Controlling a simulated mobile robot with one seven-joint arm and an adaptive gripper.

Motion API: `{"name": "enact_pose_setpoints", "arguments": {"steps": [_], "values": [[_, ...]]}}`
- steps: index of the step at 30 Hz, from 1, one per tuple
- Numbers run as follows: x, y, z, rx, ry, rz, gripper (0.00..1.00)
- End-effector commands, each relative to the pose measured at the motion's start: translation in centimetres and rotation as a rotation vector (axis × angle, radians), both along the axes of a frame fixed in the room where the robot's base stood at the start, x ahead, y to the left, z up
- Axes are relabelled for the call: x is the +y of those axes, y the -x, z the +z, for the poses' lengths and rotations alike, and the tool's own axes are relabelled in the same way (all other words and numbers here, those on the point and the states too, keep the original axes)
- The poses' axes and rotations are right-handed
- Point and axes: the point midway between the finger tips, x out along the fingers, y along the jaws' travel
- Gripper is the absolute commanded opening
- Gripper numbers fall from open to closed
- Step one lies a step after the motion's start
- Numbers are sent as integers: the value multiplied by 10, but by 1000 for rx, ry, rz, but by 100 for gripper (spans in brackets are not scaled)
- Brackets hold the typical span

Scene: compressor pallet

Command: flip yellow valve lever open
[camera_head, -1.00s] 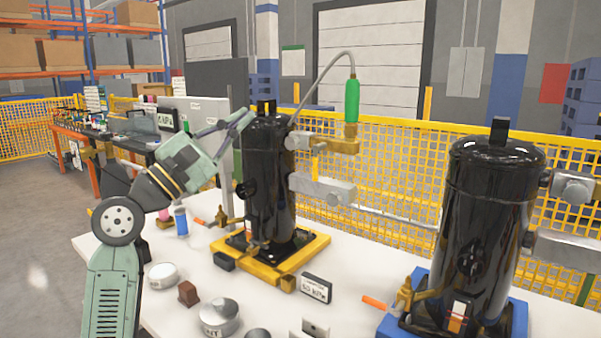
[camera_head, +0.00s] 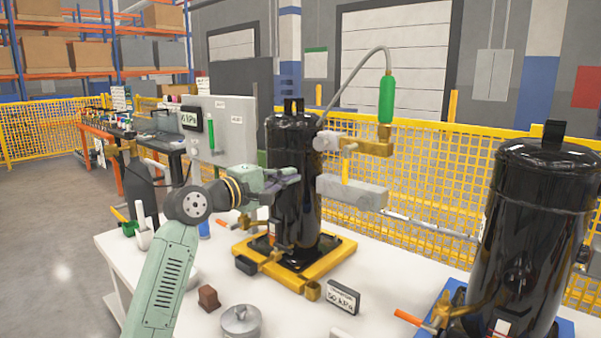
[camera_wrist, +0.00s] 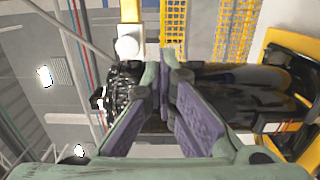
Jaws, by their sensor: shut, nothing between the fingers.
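A short yellow lever (camera_head: 345,170) hangs upright below the brass fitting (camera_head: 372,147) on the right of the near-left black compressor (camera_head: 292,210). Its lower end is close to the grey block (camera_head: 352,192). My gripper (camera_head: 294,177) is shut and empty, in front of the compressor's upper body and left of the lever, with a visible gap between them. In the wrist view my closed fingertips (camera_wrist: 165,62) point at the dark compressor. A yellow bar (camera_wrist: 131,10) and a pale round part show above them; I cannot tell whether the bar is the lever.
The compressor stands on a yellow base (camera_head: 330,262) on a white table. A second black compressor (camera_head: 535,230) stands at the right. A green cylinder (camera_head: 386,98) with a curved hose rises from the brass fitting. A display block (camera_head: 343,297) and a brown block (camera_head: 209,297) lie in front.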

Motion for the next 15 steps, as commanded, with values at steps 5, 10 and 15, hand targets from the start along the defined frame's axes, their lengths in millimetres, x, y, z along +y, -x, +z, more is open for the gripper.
{"name": "enact_pose_setpoints", "arguments": {"steps": [5,10,15], "values": [[-24,-28,4,2,1,-4,0],[-47,-57,5,1,2,-2,0],[-70,-59,3,-1,0,-3,0]]}}
